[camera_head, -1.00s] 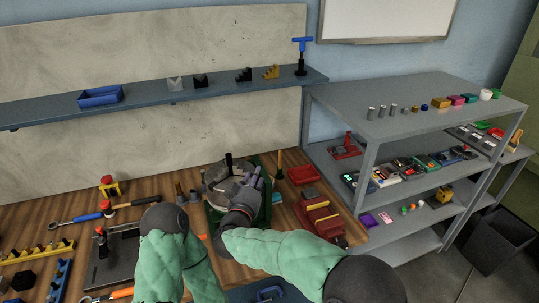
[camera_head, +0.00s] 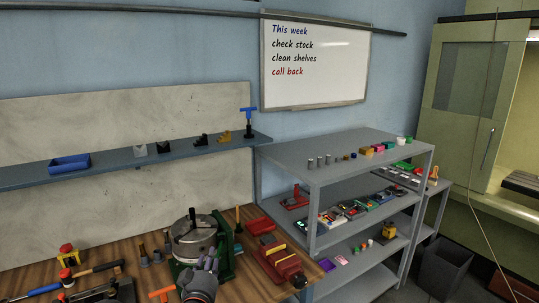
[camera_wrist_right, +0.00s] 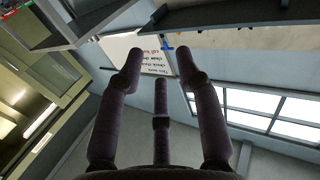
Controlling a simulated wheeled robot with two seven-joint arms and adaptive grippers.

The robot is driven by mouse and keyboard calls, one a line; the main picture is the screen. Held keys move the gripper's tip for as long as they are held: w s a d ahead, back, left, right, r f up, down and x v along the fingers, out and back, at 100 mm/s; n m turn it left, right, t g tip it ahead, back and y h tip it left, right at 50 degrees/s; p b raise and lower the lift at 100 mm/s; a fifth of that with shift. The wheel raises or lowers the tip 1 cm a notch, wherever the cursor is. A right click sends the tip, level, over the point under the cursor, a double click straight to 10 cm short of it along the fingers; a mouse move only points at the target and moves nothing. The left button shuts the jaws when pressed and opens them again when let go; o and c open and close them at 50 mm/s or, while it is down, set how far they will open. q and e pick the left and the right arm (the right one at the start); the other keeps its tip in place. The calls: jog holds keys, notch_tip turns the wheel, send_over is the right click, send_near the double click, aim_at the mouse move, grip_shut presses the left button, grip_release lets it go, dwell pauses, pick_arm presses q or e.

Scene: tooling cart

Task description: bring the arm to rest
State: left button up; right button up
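My right gripper (camera_head: 208,265) shows at the bottom of the head view, its grey hand in front of the green fixture with a round metal chuck (camera_head: 194,238). In the right wrist view the right gripper (camera_wrist_right: 160,65) has its three dark fingers spread apart, with nothing between them. That view shows the whiteboard (camera_wrist_right: 143,60), the ceiling and bright windows beyond the fingertips, so the fingers point upward. My left gripper is in neither current view.
The wooden workbench (camera_head: 125,254) holds tools and a red vise-like block (camera_head: 278,262). A grey shelf rack (camera_head: 330,172) with small parts stands right of it. A wall shelf (camera_head: 110,163) carries a blue tray (camera_head: 70,164). A dark bin (camera_head: 445,265) stands on the floor at right.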

jog(key=w+d+f+g, duration=0.2)
jog(key=d+f, duration=0.2)
jog(key=f, duration=0.3)
jog(key=w+d+f+g, duration=0.1)
jog(key=d+f, duration=0.3)
jog(key=f, duration=0.4)
jog(key=s+d+f+g+y, duration=0.1)
jog(key=s+d+f+g, duration=0.2)
jog(key=d+f, duration=0.35)
jog(key=s+d+f+g+y, duration=0.1)
jog(key=s+d+f+g, duration=0.15)
jog(key=f, duration=0.75)
jog(key=s+d+f+m+g, duration=0.1)
jog(key=s+d+f+g, duration=0.15)
jog(key=s+f, duration=0.3)
jog(key=s+d+f+m+g, duration=0.1)
jog(key=s+d+f, duration=0.3)
jog(key=s, duration=0.3)
jog(key=s+d+f+m+g, duration=0.1)
jog(key=s+d+f+g, duration=0.1)
jog(key=s, duration=0.6)
jog(key=s+d+f+m+g+y, duration=0.1)
jog(key=s+f+g, duration=0.1)
jog(key=s, duration=0.7)
jog(key=shift+s+d+f+m+g+y, duration=0.15)
jog(key=shift+s+d+m+g+y, duration=0.2)
jog(key=shift+g, duration=0.35)
